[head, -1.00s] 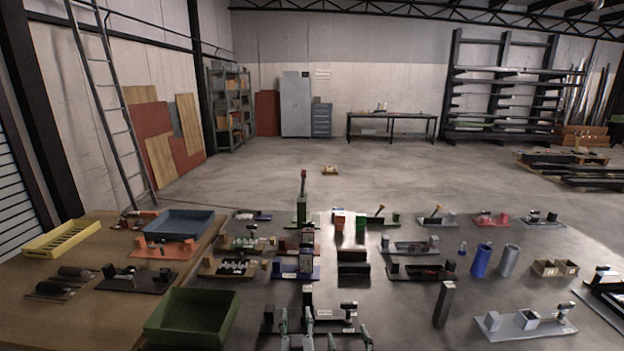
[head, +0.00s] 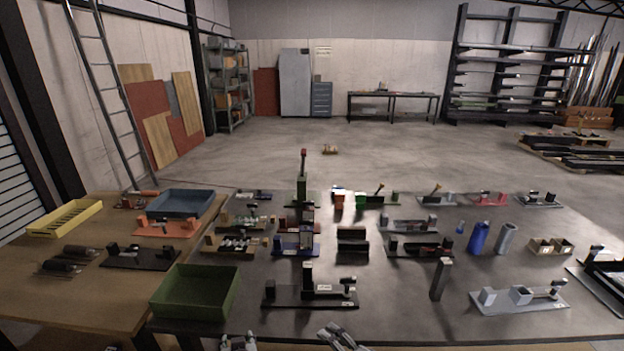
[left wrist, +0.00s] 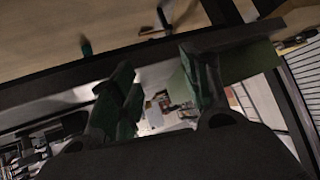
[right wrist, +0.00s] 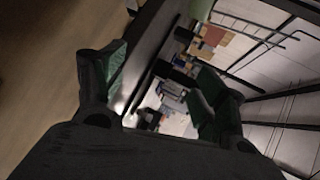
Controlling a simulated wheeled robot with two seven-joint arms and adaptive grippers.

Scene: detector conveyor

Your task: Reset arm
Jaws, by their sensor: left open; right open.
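My left gripper (head: 238,343) is at the bottom edge of the head view, in front of the table's near edge and mostly cut off. In the left wrist view its two green-padded fingers (left wrist: 160,95) are spread with nothing between them. My right gripper (head: 343,337) is also at the bottom edge, right of the left one. In the right wrist view its fingers (right wrist: 158,85) stand apart and empty. Both grippers are clear of the objects on the table.
A dark table (head: 400,310) holds several fixtures, a blue cylinder (head: 478,238) and a grey one (head: 506,238). A wooden table (head: 60,300) at left carries a blue tray (head: 180,203) and a yellow tray (head: 65,219). A green tray (head: 195,292) sits near the front.

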